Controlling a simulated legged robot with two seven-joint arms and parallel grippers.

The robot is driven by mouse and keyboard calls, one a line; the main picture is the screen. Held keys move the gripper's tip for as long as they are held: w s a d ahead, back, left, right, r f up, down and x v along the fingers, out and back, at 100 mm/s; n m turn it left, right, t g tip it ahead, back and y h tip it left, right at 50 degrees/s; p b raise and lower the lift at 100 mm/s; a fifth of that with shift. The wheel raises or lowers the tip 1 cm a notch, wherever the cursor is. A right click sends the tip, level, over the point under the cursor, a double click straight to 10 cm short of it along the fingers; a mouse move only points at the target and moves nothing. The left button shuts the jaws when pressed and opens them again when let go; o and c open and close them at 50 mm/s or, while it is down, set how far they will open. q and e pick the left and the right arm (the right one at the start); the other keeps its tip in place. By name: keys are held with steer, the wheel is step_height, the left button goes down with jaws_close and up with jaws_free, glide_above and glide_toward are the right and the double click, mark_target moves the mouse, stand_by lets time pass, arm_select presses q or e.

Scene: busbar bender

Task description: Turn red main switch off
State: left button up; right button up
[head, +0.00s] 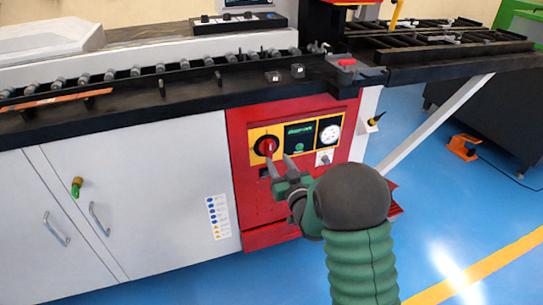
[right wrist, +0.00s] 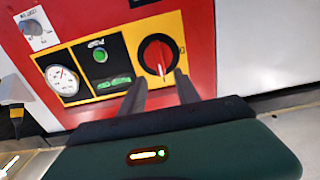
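The red main switch (head: 266,145) is a round red knob on a black disc with a yellow surround, on the red front panel (head: 245,125) of the machine. In the right wrist view the switch (right wrist: 157,56) shows a pale pointer mark near its lower edge. My right gripper (head: 278,165) is just below and to the right of the switch in the head view. In the right wrist view its two fingers (right wrist: 160,82) are apart, with the knob beyond and between their tips. Contact with the knob cannot be made out. My left gripper is not in view.
Beside the switch are a green button (head: 299,147), a round white gauge (head: 329,133) and a small selector (head: 324,158). White cabinet doors (head: 140,190) are to the left. A roller conveyor (head: 135,71) runs above. An orange foot pedal (head: 463,147) stands on the blue floor.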

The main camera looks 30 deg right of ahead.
mark_target(271, 149)
steer(key=b+x, duration=0.1)
steer(key=x, duration=0.5)
steer(key=shift+w+d, duration=0.15)
steer(key=shift+w, duration=0.15)
steer(key=shift+c, duration=0.5)
jaws_close()
